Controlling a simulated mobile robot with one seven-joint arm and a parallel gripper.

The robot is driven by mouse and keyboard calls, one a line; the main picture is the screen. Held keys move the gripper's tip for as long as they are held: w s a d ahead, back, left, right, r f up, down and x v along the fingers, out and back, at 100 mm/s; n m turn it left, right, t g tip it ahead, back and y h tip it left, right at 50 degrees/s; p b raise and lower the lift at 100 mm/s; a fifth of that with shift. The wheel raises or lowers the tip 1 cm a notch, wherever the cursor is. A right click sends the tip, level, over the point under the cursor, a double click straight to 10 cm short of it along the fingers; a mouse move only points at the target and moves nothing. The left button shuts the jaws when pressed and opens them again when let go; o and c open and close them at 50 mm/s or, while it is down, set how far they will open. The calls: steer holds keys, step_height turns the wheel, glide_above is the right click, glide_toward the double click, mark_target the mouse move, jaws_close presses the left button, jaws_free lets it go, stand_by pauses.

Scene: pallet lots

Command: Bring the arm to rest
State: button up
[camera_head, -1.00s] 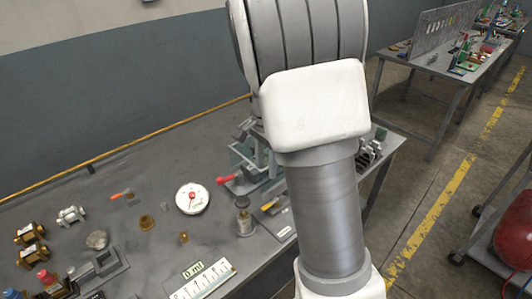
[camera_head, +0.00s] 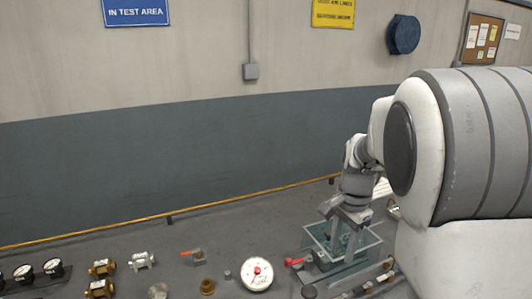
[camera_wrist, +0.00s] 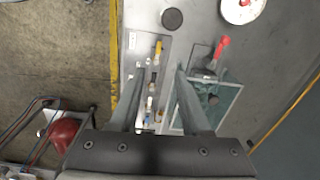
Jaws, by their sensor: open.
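My gripper (camera_head: 346,212) is over the right part of the grey bench (camera_head: 225,225), above a teal see-through tray (camera_head: 372,251). In the wrist view my gripper (camera_wrist: 159,68) points down with its two fingers apart and nothing between them. The tray (camera_wrist: 238,88) lies beneath and beside the right finger, partly hidden by it. A valve with a red handle (camera_wrist: 222,46) lies at the tray. My arm fills the right side of the head view and hides part of the bench.
A white round gauge (camera_head: 257,274), brass fittings (camera_head: 101,268) and black gauges (camera_head: 53,267) stand on the bench. A strip of small parts (camera_wrist: 153,80) lies below the fingers. A red tank (camera_wrist: 62,134) on a cart stands on the floor beyond the bench edge.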

steer(key=s+a+r+n+t, duration=0.1)
steer(key=s+a+r+n, duration=0.1)
steer(key=s, duration=0.4)
steer(key=s+a+r+n+t, duration=0.2)
steer(key=s+r+n, duration=0.2)
steer(key=s+n, duration=0.2)
steer(key=s+a+r+n+t, duration=0.2)
steer(key=s+r+n, duration=0.1)
steer(key=s+n, duration=0.2)
steer(key=s, duration=0.2)
steer(key=shift+s+a, duration=0.25)
steer(key=shift+s, duration=0.1)
